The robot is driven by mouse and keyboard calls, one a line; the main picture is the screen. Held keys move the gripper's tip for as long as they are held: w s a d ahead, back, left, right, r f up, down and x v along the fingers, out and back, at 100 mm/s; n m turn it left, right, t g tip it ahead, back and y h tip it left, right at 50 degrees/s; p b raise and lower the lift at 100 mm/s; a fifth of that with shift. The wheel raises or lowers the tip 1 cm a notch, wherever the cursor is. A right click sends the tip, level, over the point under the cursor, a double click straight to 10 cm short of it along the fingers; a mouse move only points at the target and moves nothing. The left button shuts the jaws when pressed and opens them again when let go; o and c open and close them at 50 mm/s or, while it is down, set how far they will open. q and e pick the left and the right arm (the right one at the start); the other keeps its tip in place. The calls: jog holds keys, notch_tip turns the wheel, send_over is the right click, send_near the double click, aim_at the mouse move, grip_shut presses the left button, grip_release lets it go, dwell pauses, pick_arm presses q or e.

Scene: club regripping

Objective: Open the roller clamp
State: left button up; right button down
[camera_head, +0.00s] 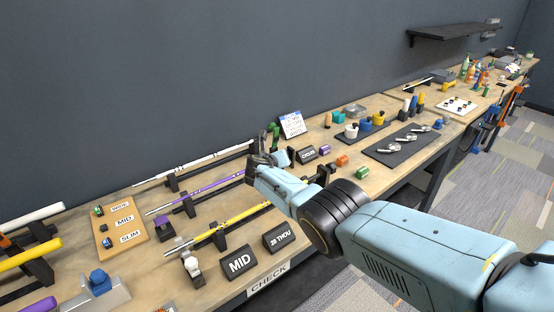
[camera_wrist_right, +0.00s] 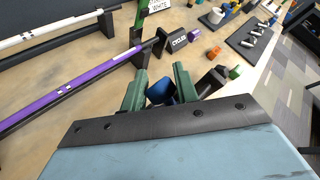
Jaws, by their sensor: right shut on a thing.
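My right arm comes in from the right in the head view, and its gripper (camera_head: 266,150) is at the far right ends of the white and purple shafts. In the right wrist view, the two green fingers of this gripper (camera_wrist_right: 159,80) stand on either side of a dark blue knob (camera_wrist_right: 160,93), and the gripper is shut on it. The knob looks like part of the roller clamp, but the clamp's body is mostly hidden by the gripper, so its open or closed state cannot be told. My left gripper is not in view.
White (camera_head: 200,160), purple (camera_head: 200,192) and yellow (camera_head: 225,228) shafts rest on black stands. A CYCLES block (camera_head: 306,153) is close to the gripper. MID (camera_head: 238,263) and 28 THOU (camera_head: 280,237) blocks stand at the front edge. A dark tray (camera_head: 402,146) lies farther right.

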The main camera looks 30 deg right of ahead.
jog(key=shift+a+f, duration=0.35)
jog(key=shift+f, duration=0.1)
jog(key=c, duration=1.4)
grip_release()
jog(key=shift+c, duration=0.2)
jog(key=o, duration=0.3)
jog(key=shift+r, duration=0.1)
jog(key=shift+d, duration=0.15)
jog(key=shift+r, duration=0.15)
jog(key=shift+p+v, duration=3.15)
jog(key=shift+v, duration=3.5)
